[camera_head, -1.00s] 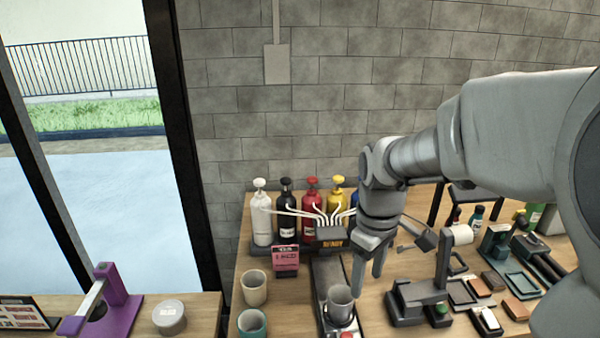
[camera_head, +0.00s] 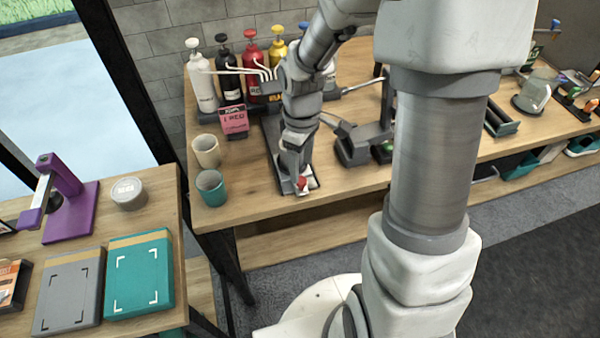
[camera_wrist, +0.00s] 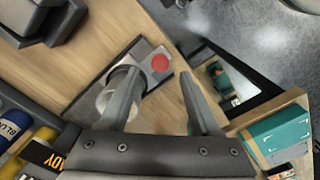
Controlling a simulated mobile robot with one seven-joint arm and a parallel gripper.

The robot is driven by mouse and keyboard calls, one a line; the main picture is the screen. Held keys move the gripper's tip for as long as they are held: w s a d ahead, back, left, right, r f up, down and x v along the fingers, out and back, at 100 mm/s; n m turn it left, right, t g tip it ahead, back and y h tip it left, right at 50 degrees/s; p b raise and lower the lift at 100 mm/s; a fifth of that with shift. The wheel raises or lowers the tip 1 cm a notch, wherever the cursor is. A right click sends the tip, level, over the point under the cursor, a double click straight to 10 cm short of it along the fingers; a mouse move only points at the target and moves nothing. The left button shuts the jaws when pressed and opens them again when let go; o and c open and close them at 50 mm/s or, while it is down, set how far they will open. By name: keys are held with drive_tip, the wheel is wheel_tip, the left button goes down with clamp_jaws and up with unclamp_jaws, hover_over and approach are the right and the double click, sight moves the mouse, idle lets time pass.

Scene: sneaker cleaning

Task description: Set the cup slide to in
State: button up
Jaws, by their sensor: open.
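The cup slide (camera_head: 270,140) is a dark track running from the dispenser to the table's front edge. Its pale front end carries a red button (camera_head: 302,183), which also shows in the wrist view (camera_wrist: 160,62). A grey cup (camera_wrist: 106,98) stands on the slide near that end; my gripper mostly hides it in the head view. My gripper (camera_head: 297,176) is over the front part of the slide, pointing down. In the wrist view its fingers (camera_wrist: 158,76) are apart. One finger overlaps the cup in the picture; whether it touches cannot be told.
Several pump bottles (camera_head: 251,65) stand behind the slide beside the dispenser. A pink sign (camera_head: 234,120) and two cups, beige (camera_head: 206,150) and teal (camera_head: 211,188), stand to its left. A dark grey device (camera_head: 355,146) stands close on the right.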

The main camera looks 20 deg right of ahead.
sight(301, 179)
drive_tip(key=shift+f+b, duration=0.3)
drive_tip(key=shift+f, duration=2.05)
clamp_jaws()
